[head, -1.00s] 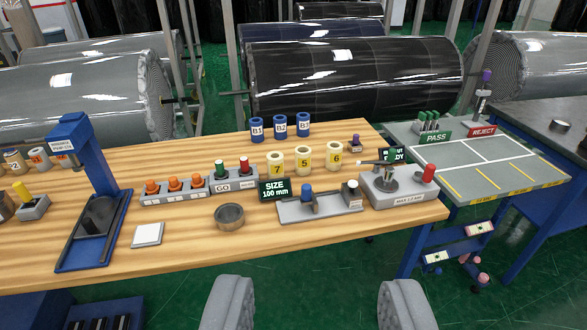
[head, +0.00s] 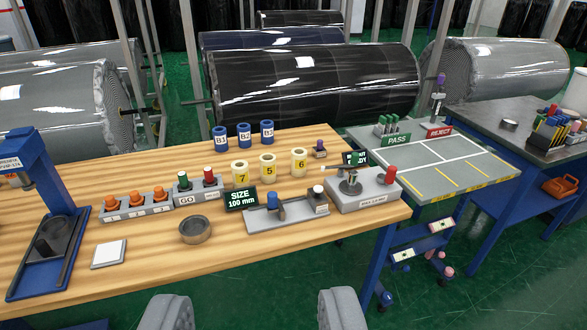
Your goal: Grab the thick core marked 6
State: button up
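The core marked 6 (head: 299,163) is a pale yellow, hollow cylinder standing upright on the wooden table. Two similar cores, marked 5 (head: 268,164) and 7 (head: 240,173), stand in a row to its left. My gripper (head: 254,315) shows at the bottom of the head view as two grey fingers, wide apart with nothing between them. It is open and in front of the table's near edge, well short of the core in the picture.
Blue cores B1, B2 and B3 (head: 267,132) stand behind the yellow ones. In front are the size sign (head: 241,199), a grey slide fixture (head: 286,215) and a gauge block (head: 362,191). A metal ring (head: 195,229) lies nearer left.

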aim_at(298, 155)
jog(key=z, duration=0.7)
jog(key=i, duration=1.35)
jog(key=z, duration=0.35)
jog(key=i, duration=1)
jog(key=u, duration=0.55)
